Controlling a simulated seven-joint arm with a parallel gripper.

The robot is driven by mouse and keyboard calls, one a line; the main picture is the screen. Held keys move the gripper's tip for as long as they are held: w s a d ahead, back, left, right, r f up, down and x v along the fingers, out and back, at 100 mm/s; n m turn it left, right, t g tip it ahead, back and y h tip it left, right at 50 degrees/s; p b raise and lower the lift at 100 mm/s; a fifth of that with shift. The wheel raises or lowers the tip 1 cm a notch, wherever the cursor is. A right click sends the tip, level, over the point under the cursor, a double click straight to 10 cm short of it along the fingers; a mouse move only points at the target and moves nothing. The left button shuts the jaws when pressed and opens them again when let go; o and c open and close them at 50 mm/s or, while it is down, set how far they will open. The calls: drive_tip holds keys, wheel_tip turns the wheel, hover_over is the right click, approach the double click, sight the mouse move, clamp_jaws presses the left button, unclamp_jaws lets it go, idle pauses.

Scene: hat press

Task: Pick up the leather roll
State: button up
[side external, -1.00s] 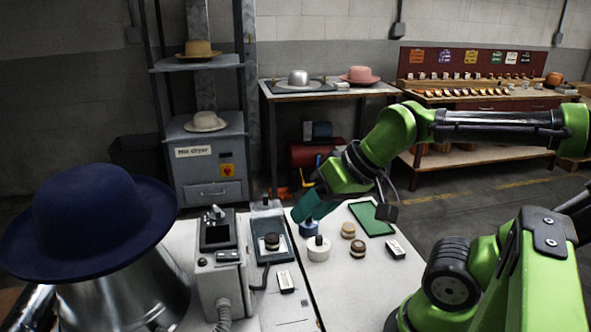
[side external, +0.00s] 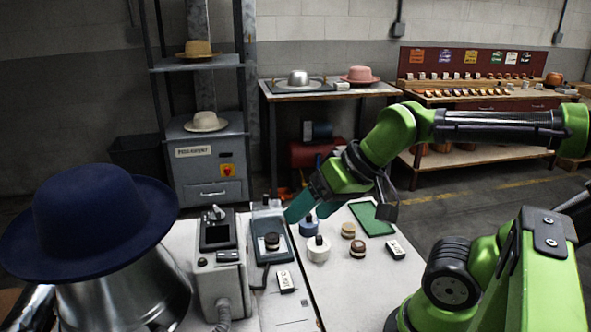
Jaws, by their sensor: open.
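Several small rolls stand on the white table (side external: 330,285). A tan-and-cream roll (side external: 348,230) and a dark brown one (side external: 357,249) are at its middle. A white roll (side external: 318,251) with a dark top and a blue roll (side external: 308,226) stand left of them. Another dark roll (side external: 272,242) sits in a grey tray (side external: 285,254). I cannot tell which one is the leather roll; the brown ones look closest. My gripper (side external: 298,208) is open and appears empty, its teal fingers tilted down-left above the blue roll. Its far finger is partly hidden.
A grey control box (side external: 217,260) and a large blue hat (side external: 95,220) on a metal form stand at left. A green mat (side external: 371,219) and a small labelled block (side external: 395,250) lie right of the rolls. Another labelled block (side external: 285,281) lies in front of the tray.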

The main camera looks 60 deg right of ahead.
drive_tip(key=g+h, duration=0.2)
drive_tip(key=g, duration=0.5)
hover_over(273, 237)
wheel_tip(273, 237, down, 6)
drive_tip(key=r, duration=0.1)
drive_tip(key=f, duration=1.1)
drive_tip(key=shift+w+a+f, duration=0.1)
drive_tip(key=shift+a+f, duration=0.2)
drive_tip(key=shift+s+d+f, duration=0.1)
drive_tip(key=shift+f, duration=1.25)
drive_tip(key=shift+s+d+f, duration=0.1)
drive_tip(key=shift+f, duration=1.2)
drive_tip(key=c, duration=1.1)
drive_tip(key=shift+c, duration=0.2)
drive_tip(key=shift+r, duration=0.2)
